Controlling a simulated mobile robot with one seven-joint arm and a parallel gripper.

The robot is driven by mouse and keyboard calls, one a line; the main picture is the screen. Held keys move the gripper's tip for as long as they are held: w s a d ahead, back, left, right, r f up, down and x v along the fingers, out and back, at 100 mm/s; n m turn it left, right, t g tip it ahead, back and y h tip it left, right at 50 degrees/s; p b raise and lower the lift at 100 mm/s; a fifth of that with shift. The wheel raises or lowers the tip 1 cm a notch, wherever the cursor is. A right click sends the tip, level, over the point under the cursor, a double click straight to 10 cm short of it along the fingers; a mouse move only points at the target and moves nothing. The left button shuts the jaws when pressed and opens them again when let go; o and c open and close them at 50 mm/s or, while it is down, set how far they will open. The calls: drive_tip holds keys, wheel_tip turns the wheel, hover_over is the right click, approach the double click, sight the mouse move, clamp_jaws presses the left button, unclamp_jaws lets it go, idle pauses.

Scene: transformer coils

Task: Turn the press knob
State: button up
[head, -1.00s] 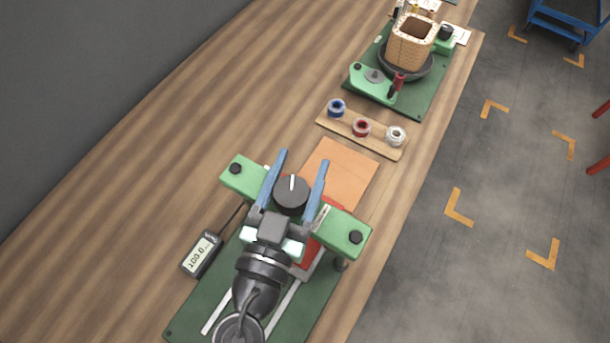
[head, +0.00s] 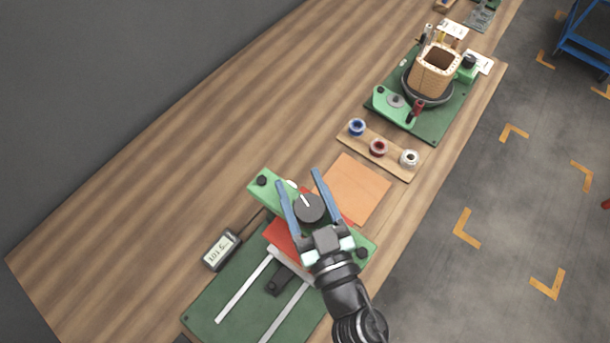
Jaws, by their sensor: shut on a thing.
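The press knob (head: 310,208) is a round black dial with a white pointer line, on top of the green crossbar (head: 267,190) of the press. Its pointer is toward the upper left. My gripper (head: 298,179) is over the crossbar, its two blue fingers on either side of the knob, shut on it. The fingers and gripper body cover part of the crossbar. A red block (head: 284,238) shows under the crossbar. The small display (head: 221,250) left of the press is lit; its digits are too small to read surely.
An orange sheet (head: 358,190) lies behind the press. Beyond it is a wooden strip (head: 394,165) with blue, red and white spools. A green winding station (head: 437,128) with a square coil stands farther back. The wooden bench (head: 200,170) is clear on the left.

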sight(316, 224)
drive_tip(key=shift+n+y, duration=0.3)
drive_tip(key=shift+y, duration=0.1)
drive_tip(key=o, duration=1.4)
drive_tip(key=shift+a, duration=0.1)
drive_tip(key=b+v, duration=0.2)
drive_tip(key=v, duration=1)
drive_tip(key=shift+w, duration=0.1)
drive_tip(key=shift+s+d+r+b, duration=0.1)
drive_tip(key=shift+s+d+b, duration=0.2)
drive_tip(key=shift+s, duration=0.2)
